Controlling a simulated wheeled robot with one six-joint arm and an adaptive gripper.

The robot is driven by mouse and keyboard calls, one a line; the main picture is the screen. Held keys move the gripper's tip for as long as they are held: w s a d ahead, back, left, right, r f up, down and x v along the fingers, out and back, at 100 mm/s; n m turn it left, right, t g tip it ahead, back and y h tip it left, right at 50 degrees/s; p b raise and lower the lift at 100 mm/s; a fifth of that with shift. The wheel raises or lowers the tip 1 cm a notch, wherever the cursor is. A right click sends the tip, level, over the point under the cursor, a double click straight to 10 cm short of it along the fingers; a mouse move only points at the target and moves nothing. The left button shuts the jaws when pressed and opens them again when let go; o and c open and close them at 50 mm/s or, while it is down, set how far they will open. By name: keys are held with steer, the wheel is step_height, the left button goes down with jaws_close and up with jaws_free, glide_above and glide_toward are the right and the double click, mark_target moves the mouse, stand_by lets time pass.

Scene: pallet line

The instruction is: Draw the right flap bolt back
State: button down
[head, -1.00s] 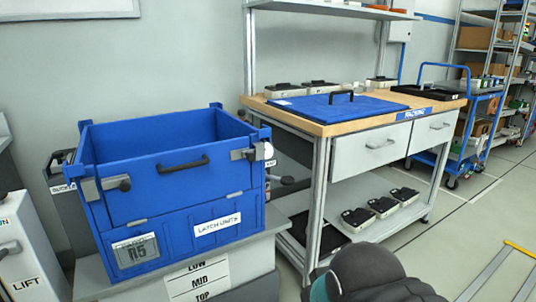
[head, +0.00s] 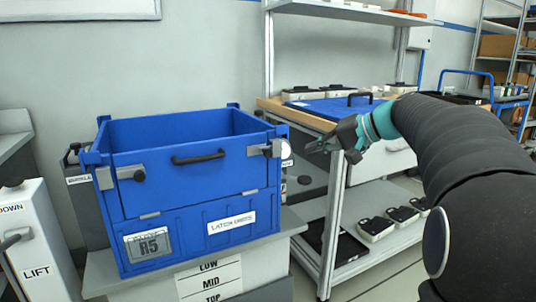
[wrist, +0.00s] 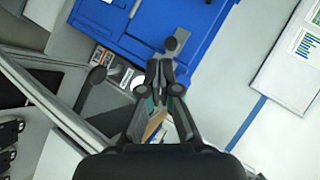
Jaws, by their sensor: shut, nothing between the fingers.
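The blue crate (head: 150,213) labelled R5 stands on a grey stand, with its front flap (head: 190,178) upright. The right flap bolt (head: 262,150) is a grey metal piece with a dark knob at the flap's upper right corner. The left flap bolt (head: 118,176) sits at the opposite corner. My gripper (head: 311,148) is shut and empty, to the right of the right bolt and apart from it in the head view. In the wrist view my closed fingertips (wrist: 160,66) appear just below the bolt's dark knob (wrist: 171,44); I cannot tell whether they touch.
A packing bench (head: 272,105) with a blue mat (head: 335,108) stands right of the crate, behind my gripper. Its lower shelf (head: 375,195) holds several black-topped units. A white LIFT box (head: 35,235) stands at the left.

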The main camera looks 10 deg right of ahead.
steer(key=w+d+r+t+y, duration=0.1)
steer(key=w+d+r, duration=0.1)
steer(key=w+d, duration=0.2)
steer(key=shift+d+y, duration=0.3)
steer(key=shift+d, duration=0.15)
steer(key=shift+r, duration=0.1)
steer(key=x, duration=1)
steer(key=shift+b, duration=0.3)
steer(key=shift+s+a+f, duration=0.1)
steer(key=shift+a+f, duration=0.2)
steer(key=shift+a, duration=0.3)
steer(key=shift+s+a+f, duration=0.1)
steer(key=shift+a+f, duration=0.15)
steer(key=shift+a, duration=0.35)
steer(key=shift+a+f, duration=0.3)
steer(key=shift+a, duration=0.25)
steer(key=shift+b, duration=0.35)
